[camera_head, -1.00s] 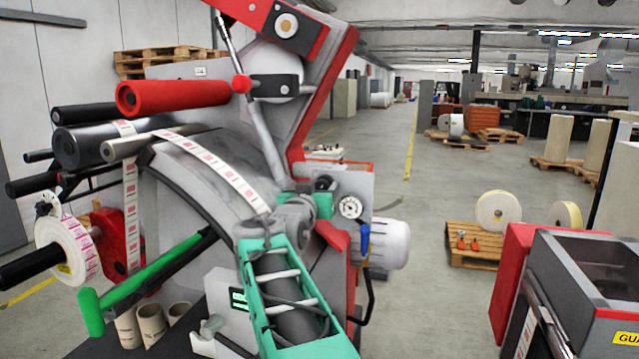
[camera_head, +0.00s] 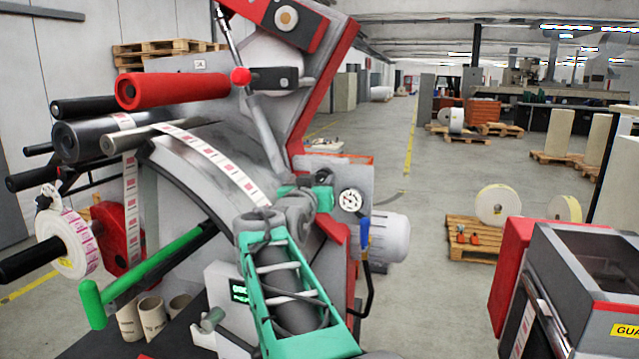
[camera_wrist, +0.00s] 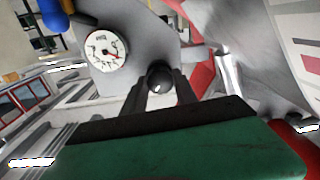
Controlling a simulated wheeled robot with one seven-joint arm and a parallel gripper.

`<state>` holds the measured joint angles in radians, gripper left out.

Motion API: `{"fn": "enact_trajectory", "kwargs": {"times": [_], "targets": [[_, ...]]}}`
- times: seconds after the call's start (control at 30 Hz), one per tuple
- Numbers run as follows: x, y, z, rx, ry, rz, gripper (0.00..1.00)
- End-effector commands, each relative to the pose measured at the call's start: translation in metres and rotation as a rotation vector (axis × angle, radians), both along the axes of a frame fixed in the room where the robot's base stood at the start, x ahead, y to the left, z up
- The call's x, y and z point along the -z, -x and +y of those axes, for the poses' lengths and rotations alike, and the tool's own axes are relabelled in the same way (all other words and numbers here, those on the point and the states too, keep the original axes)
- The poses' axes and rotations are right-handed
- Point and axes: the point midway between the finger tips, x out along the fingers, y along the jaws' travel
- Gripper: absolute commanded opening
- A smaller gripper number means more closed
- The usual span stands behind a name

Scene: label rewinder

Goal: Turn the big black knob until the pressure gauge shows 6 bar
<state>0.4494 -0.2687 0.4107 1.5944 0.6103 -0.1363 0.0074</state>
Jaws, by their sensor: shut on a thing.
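The black knob (camera_wrist: 159,77) shows as a dark round end between the two dark fingers of my gripper (camera_wrist: 158,90) in the wrist view. My gripper is shut on it. In the head view my gripper (camera_head: 319,190) is at the machine front, just left of the gauge, and the knob there is mostly hidden by it. The pressure gauge (camera_wrist: 105,49) is a white round dial with a red needle, left of the knob in the wrist view. It also shows in the head view (camera_head: 350,201). Its numbers are too small to read surely.
A blue-handled part (camera_head: 365,232) and a pale motor (camera_head: 388,239) sit below and right of the gauge. A green lever (camera_head: 150,270) and a label strip (camera_head: 215,165) lie to the left. A red and grey machine (camera_head: 560,280) stands at right; open floor lies between.

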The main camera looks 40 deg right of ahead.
Motion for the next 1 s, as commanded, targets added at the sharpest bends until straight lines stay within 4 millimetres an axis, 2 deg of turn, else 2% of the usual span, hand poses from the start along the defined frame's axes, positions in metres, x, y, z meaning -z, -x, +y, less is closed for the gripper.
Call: {"fn": "enact_trajectory", "kwargs": {"times": [0.47, 1.0], "targets": [[0.007, 0.000, 0.000, -0.001, -0.052, -0.104, 0.00], [0.009, 0.000, 0.000, -0.001, -0.270, -0.525, 0.00]]}}
